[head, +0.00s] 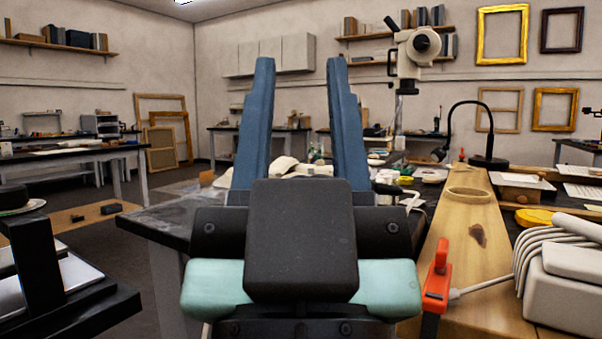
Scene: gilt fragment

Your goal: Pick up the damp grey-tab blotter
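My gripper (301,66) fills the middle of the head view, close to the camera. I cannot pick out a blotter with a grey tab. Pale, crumpled-looking items (312,170) lie on the bench beyond the fingers, too small and partly hidden to identify.
A wooden board (455,262) lies at right, with a red-orange clamp (437,277) at its near left edge. A white device (570,285) with a coiled cable stands at far right. A black lamp (487,160) and a microscope (414,55) rise behind. Open floor (95,235) shows at left.

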